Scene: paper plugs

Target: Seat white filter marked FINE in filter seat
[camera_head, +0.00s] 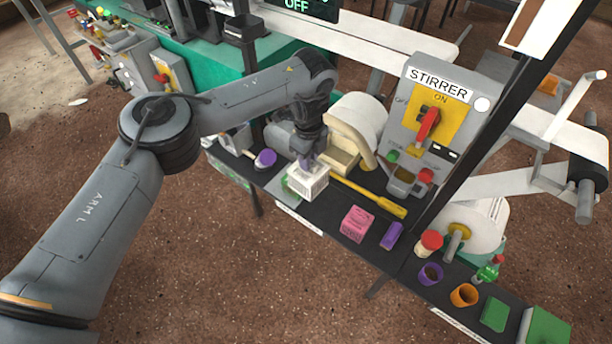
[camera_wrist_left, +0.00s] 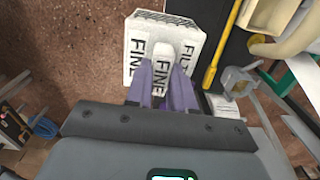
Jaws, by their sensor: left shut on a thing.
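The white filter (camera_head: 307,184) is a pale block with slotted sides. In the left wrist view the filter (camera_wrist_left: 138,45) shows the word FINE on its top and on its raised grip. My left gripper (camera_head: 312,162) is shut on that grip, with purple fingers on either side of it. The filter hangs over the dark shelf (camera_head: 337,222), partly in front of a green and grey patch (camera_head: 287,192). I cannot tell whether it touches anything below. I cannot make out the filter seat for certain. My right gripper is not in view.
A yellow rod (camera_head: 372,198) lies just right of the filter. A pink block (camera_head: 355,224) and a purple block (camera_head: 391,236) lie farther right. A beige open box (camera_head: 342,158) and the stirrer panel (camera_head: 430,110) stand behind. A purple round thing (camera_head: 265,158) is at left.

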